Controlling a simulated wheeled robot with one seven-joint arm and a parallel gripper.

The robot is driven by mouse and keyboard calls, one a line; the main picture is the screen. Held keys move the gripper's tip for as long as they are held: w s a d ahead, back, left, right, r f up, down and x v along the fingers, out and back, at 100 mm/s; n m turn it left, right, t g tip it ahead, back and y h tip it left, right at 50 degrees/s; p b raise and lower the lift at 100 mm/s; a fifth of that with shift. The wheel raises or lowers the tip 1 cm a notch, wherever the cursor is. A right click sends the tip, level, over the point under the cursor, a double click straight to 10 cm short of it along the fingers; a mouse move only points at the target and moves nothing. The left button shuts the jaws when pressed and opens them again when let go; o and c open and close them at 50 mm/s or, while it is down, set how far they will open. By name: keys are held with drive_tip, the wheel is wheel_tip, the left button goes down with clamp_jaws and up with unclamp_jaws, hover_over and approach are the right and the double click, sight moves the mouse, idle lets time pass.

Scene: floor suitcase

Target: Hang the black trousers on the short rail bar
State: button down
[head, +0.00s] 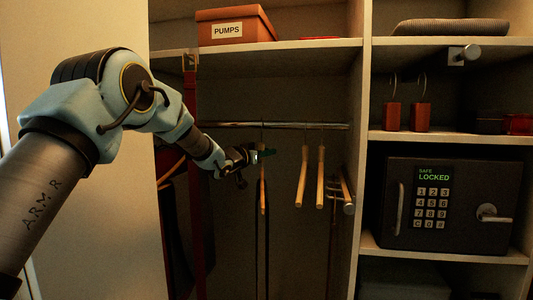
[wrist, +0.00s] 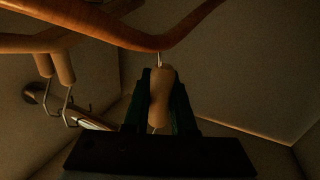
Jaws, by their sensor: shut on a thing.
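My gripper (head: 258,154) is at the long chrome rail (head: 225,125) in the wardrobe, shut on a wooden hanger (head: 263,195). In the wrist view, the dark fingers (wrist: 160,110) close on both sides of its wooden neck (wrist: 160,88). A narrow black strip (head: 262,245), apparently the black trousers seen edge-on, hangs below the hanger. A short bar with a round end knob (head: 349,208) is by the right partition, partly hidden behind hangers; I take it for the short rail bar. Whether the held hanger's hook still touches the long rail is unclear.
Wooden hangers (head: 302,180) hang between my gripper and the short bar. A dark garment (head: 178,235) and red strap (head: 195,190) hang left. A partition (head: 358,110) separates the safe (head: 447,205). A PUMPS box (head: 232,27) stands above.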

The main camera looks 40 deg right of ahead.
idle(0.3)
drive_tip(key=c, duration=0.7)
unclamp_jaws()
drive_tip(key=shift+f, duration=0.1)
drive_tip(key=shift+o, duration=0.2)
drive_tip(key=s+a+b, duration=0.2)
drive_tip(key=a+b, duration=0.2)
drive_tip(key=a, duration=0.6)
drive_tip(key=shift+a+b, duration=0.35)
drive_tip(key=shift+b, duration=0.05)
